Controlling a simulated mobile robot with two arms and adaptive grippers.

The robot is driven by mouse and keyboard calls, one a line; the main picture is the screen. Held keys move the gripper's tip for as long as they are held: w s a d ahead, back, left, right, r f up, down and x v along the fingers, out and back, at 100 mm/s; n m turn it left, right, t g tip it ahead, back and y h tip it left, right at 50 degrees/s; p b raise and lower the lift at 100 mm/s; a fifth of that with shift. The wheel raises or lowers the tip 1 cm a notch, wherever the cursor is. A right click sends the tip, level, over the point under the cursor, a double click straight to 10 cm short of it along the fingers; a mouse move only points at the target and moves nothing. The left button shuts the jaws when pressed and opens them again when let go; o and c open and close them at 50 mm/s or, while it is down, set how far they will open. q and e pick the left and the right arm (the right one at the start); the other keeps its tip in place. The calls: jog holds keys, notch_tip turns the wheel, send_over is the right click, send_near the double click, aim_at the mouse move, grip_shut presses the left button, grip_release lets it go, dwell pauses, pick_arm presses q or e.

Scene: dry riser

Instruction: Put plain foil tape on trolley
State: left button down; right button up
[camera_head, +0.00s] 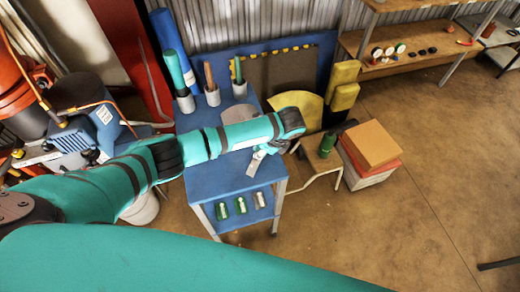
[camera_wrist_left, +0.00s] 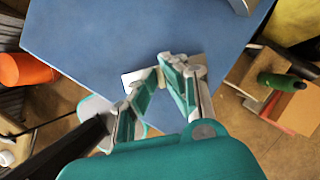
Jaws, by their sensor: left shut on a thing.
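The blue trolley (camera_head: 212,182) stands in the middle of the head view, and its blue top (camera_wrist_left: 100,32) fills much of the left wrist view. My left gripper (camera_head: 260,160) is over the near right part of the trolley top, pointing down. In the left wrist view its fingers (camera_wrist_left: 158,88) are shut on a small pale silvery thing (camera_wrist_left: 133,76), which looks like the plain foil tape. The fingers hide most of it, and I cannot tell whether it touches the trolley top. My right gripper is not in view.
Cups holding rolled items (camera_head: 186,101) stand at the trolley's back. Several small green and pale items (camera_head: 240,205) lie on its lower shelf. Stacked boxes (camera_head: 372,145) and a green bottle (camera_head: 327,145) are to the right.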

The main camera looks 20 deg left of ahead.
pick_arm(q)
jog(key=c, duration=1.4)
grip_release()
jog(key=shift+f, duration=0.1)
jog(key=shift+c, duration=0.2)
jog(key=b+v, duration=0.1)
jog(key=v, duration=1.1)
jog(key=shift+s, duration=0.1)
